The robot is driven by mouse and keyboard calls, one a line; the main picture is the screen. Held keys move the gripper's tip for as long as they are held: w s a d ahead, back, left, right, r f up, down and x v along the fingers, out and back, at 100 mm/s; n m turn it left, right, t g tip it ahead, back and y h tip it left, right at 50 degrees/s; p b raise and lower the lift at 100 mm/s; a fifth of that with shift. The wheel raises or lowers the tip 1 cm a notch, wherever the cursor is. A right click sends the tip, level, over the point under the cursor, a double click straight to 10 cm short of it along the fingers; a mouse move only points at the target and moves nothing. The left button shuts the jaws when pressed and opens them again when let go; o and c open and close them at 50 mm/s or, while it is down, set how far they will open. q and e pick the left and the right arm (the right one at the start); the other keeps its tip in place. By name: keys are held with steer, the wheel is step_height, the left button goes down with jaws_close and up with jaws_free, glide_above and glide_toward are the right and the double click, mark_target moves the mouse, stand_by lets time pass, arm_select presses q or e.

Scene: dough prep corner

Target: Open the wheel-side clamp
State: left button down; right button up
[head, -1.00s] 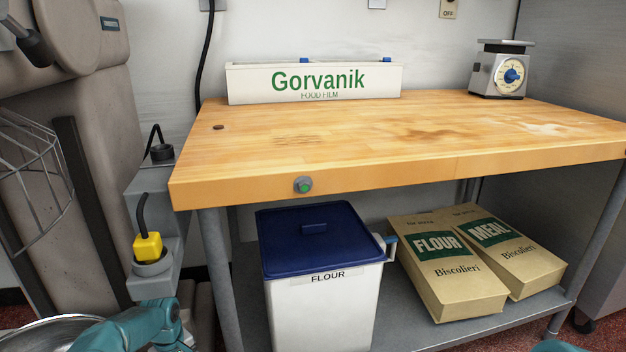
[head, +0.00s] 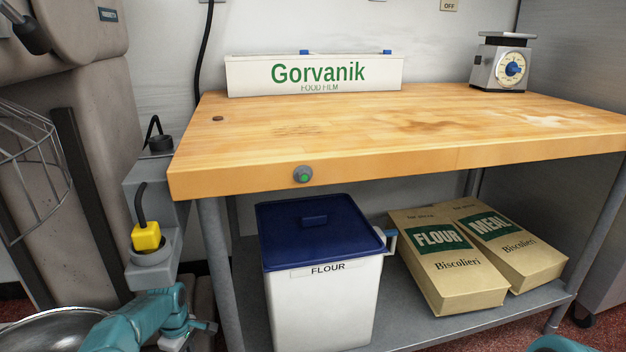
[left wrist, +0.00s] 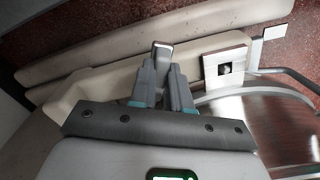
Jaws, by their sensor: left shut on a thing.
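In the left wrist view my left gripper (left wrist: 163,78) is shut on a narrow grey metal lever, which I take for the wheel-side clamp (left wrist: 161,50). Its tip sticks out beyond the fingers; its lower part is hidden between them. It stands in front of a pale beige curved body. In the head view my left arm (head: 150,315) comes in at the lower left, beside the steel bowl (head: 50,330); the clamp cannot be made out there. My right gripper is not in view.
In the left wrist view a square bracket with a hole (left wrist: 224,69) is just right of the fingers, next to the bowl.

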arm_select(q)
steer(key=shift+w+r, duration=0.1)
steer(key=shift+w+n, duration=0.35)
steer(key=shift+n, duration=0.35)
steer(key=shift+w+n+b, duration=0.15)
steer(key=shift+n+b, duration=0.15)
steer(key=shift+n, duration=0.2)
steer(key=shift+d, duration=0.1)
steer(key=n, duration=0.1)
steer(key=w+n, duration=0.1)
steer(key=shift+d+n, duration=0.15)
steer(key=shift+n, duration=0.15)
